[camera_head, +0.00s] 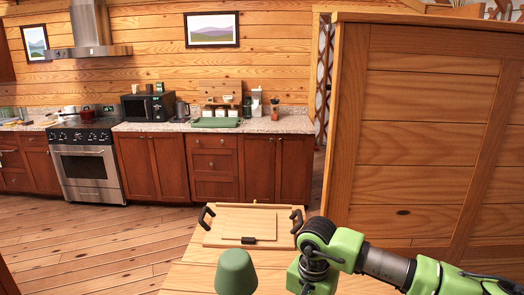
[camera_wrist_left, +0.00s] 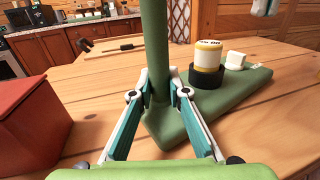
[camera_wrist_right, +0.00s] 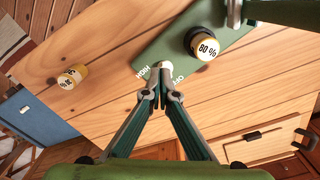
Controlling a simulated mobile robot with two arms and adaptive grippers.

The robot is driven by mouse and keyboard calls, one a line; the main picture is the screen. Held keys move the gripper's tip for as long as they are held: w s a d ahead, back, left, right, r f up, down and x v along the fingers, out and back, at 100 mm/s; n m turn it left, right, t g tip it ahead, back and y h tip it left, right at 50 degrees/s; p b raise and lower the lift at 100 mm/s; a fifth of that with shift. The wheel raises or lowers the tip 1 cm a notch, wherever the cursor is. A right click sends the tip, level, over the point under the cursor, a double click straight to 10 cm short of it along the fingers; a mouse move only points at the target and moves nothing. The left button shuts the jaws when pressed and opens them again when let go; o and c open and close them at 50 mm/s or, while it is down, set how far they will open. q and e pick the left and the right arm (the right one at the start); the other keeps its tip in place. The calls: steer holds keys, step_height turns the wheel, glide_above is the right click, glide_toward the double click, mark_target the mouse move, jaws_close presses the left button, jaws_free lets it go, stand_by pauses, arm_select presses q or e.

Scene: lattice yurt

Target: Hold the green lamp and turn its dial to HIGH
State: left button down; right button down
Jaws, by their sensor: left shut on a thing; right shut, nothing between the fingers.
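The green lamp's shade (camera_head: 236,272) shows at the bottom of the head view. Its post (camera_wrist_left: 155,45) stands upright between the fingers of my left gripper (camera_wrist_left: 158,92), which is shut on it just above the green base (camera_wrist_left: 225,92). On the base are a yellow and white cylinder in a black ring (camera_wrist_left: 207,55), marked 80 % in the right wrist view (camera_wrist_right: 203,45), and a small white knob (camera_wrist_left: 235,60). HIGH and OFF labels flank the knob (camera_wrist_right: 166,66). My right gripper (camera_wrist_right: 158,92) is shut and empty over the knob; contact cannot be told.
Another yellow-banded cylinder (camera_wrist_right: 72,77) stands on the wooden table apart from the lamp. A red box (camera_wrist_left: 30,115) is left of the lamp in the left wrist view. A wooden tray with black handles (camera_head: 212,238) lies beyond the lamp. A wooden partition (camera_head: 425,130) rises at right.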

steer(key=shift+f, duration=3.45)
steer(key=shift+w+d, duration=0.25)
steer(key=shift+w, duration=0.4)
steer(key=shift+a, duration=0.2)
steer(key=shift+w+a, duration=0.4)
steer(key=shift+a, duration=0.2)
steer(key=shift+s+a, duration=0.1)
steer(key=shift+a, duration=0.05)
steer(key=shift+s+a, duration=0.15)
steer(key=shift+a, duration=0.05)
step_height(320, 180, up, 6)
